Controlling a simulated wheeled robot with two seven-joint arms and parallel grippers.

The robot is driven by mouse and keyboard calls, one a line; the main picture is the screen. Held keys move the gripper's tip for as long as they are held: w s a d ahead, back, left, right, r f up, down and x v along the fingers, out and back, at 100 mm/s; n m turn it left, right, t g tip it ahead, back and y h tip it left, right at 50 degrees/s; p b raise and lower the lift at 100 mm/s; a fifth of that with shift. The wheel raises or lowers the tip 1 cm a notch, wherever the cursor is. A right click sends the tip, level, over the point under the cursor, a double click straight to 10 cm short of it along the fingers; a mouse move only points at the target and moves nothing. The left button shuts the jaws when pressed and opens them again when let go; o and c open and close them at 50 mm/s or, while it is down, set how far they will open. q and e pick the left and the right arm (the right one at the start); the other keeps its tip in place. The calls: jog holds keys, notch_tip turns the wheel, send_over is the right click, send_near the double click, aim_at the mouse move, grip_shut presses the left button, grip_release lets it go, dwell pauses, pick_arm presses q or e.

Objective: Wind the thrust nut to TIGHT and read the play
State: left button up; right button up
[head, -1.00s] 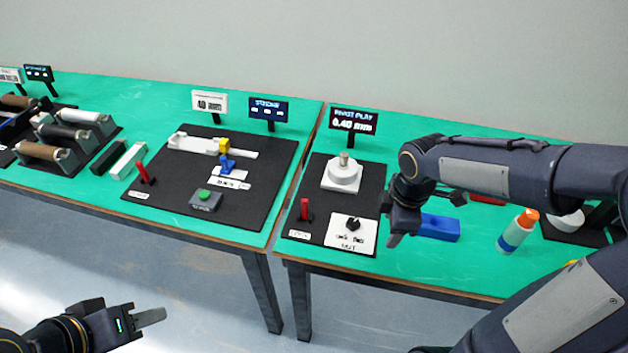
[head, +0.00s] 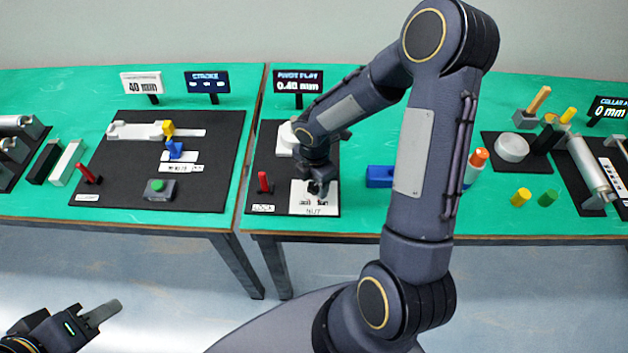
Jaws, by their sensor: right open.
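The white nut plate (head: 302,199) lies at the front of the black pivot-play mat (head: 266,159). My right gripper (head: 318,190) is open and low over the plate. The black nut knob is hidden behind the gripper, so I cannot tell whether they touch. The white round pivot (head: 285,139) is mostly behind my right arm. The display (head: 298,81) behind it reads PIVOT PLAY, about 0.40 mm. A red lever (head: 264,183) stands at the mat's front left. My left gripper (head: 103,313) is low at the bottom left, off the tables; its jaw gap does not show clearly.
The stroke mat (head: 215,185) with a green button (head: 158,186) is on the left table. A blue block (head: 379,176) and an orange-capped bottle (head: 476,166) stand right of the pivot mat. A gap separates the two tables.

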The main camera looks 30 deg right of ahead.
jog(key=shift+c, duration=0.2)
jog(key=c, duration=0.9)
jog(key=shift+f, duration=0.1)
